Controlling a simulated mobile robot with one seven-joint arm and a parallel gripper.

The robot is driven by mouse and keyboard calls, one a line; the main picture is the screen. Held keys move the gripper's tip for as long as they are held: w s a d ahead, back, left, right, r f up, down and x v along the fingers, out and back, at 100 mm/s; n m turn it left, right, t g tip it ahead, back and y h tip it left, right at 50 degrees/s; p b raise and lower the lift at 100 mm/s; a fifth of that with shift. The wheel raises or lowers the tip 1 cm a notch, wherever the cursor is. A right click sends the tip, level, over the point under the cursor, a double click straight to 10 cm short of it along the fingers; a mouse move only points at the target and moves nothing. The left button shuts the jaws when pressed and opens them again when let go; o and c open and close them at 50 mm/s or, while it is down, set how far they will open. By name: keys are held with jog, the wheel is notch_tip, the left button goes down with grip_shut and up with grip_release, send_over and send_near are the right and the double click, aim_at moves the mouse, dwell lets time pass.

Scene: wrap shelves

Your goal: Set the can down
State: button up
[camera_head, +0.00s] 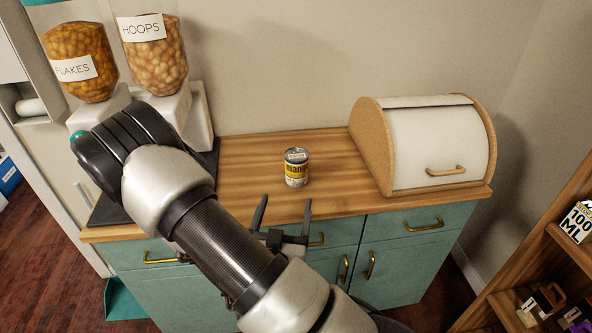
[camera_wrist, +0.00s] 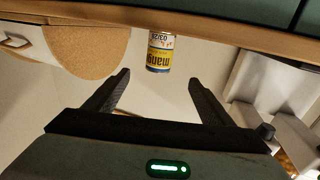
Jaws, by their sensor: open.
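The can (camera_head: 296,168) stands upright on the wooden counter top (camera_head: 245,185), near its middle. It has a yellow and white label with "mango" lettering partly readable. In the wrist view the can (camera_wrist: 160,52) appears upside down, beyond the fingertips and between their lines. My gripper (camera_head: 285,205) is open and empty, in front of the can on the near side, with a gap between the fingertips and the can. In the wrist view both fingers of my gripper (camera_wrist: 158,75) are spread apart with nothing between them.
A bread box (camera_head: 435,145) with a white front stands at the right end of the counter. Two cereal dispensers, flakes (camera_head: 75,62) and hoops (camera_head: 155,55), stand at the left. A shelf unit (camera_head: 545,270) is at the far right. Counter around the can is clear.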

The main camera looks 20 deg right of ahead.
aim_at(295, 171)
jog(key=b+x, duration=0.1)
jog(key=x, duration=0.1)
jog(key=f+b+x, duration=0.1)
jog(key=b, duration=0.1)
jog(key=shift+w+d, duration=0.3)
jog(key=b+x, duration=0.2)
jog(key=b, duration=0.2)
jog(key=x, duration=0.2)
jog(key=r+b+x, duration=0.1)
jog(key=x, duration=0.1)
jog(key=shift+w, duration=0.1)
jog(key=shift+b+x, duration=0.45)
jog(key=shift+x, duration=2.5)
jog(key=c, duration=1.5)
